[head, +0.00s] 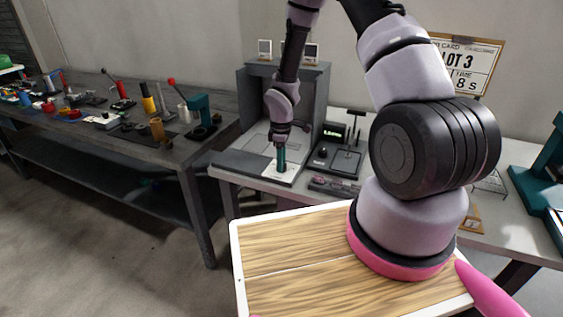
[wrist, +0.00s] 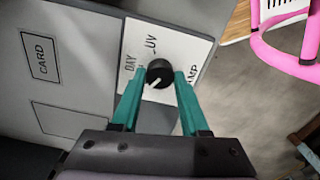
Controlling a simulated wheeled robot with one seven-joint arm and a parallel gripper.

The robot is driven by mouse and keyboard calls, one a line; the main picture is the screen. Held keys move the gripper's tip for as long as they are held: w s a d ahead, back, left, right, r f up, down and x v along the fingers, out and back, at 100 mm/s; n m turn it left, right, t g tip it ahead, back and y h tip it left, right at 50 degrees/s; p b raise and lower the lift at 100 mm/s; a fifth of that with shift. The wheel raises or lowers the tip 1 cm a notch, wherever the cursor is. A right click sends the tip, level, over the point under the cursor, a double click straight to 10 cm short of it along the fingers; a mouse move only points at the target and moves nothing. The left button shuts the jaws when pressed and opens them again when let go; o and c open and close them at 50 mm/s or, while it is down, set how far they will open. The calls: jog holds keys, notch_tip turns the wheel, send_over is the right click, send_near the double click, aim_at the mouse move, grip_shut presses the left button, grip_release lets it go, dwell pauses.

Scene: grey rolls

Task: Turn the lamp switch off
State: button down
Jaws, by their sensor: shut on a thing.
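The lamp switch is a round black knob (wrist: 160,73) on a white plate (wrist: 170,42). The plate reads DAY at the left and UV at the top; a label at the right is partly covered by a finger and ends in "MP". The knob's white pointer mark faces the lower left, near the left finger. My gripper (wrist: 161,74) is shut on the knob, one teal finger on each side. In the head view my gripper (head: 281,160) points down at the white plate (head: 292,174) on the grey booth's front, and the knob is hidden.
The grey booth (head: 256,100) stands behind my gripper, with a scale-like device (head: 335,157) with a green display to its right. A dark workbench (head: 80,135) with many tools is at the left. A wood-topped tray (head: 290,245) is in front, beside my arm.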

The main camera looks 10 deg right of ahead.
jog(key=shift+c, duration=2)
grip_release()
notch_tip(320, 180, up, 11)
jog(key=s+d+r+m+t, duration=0.1)
jog(key=s+d+r+m, duration=0.15)
jog(key=r, duration=0.45)
jog(key=s+d+r+m+t, duration=0.1)
jog(key=r+m, duration=0.2)
jog(key=r, duration=0.4)
jog(key=s+d+r+m+t, duration=0.1)
jog(key=s+d+r+m, duration=0.1)
jog(key=r, duration=0.5)
jog(key=s+r+m+t+y, duration=0.2)
jog(key=s+r+m+t, duration=0.2)
jog(key=s+r+m, duration=0.5)
jog(key=s+r, duration=0.5)
jog(key=s, duration=0.2)
jog(key=shift+s+d+r, duration=0.2)
jog(key=shift+s+r, duration=0.1)
jog(key=shift+r, duration=0.05)
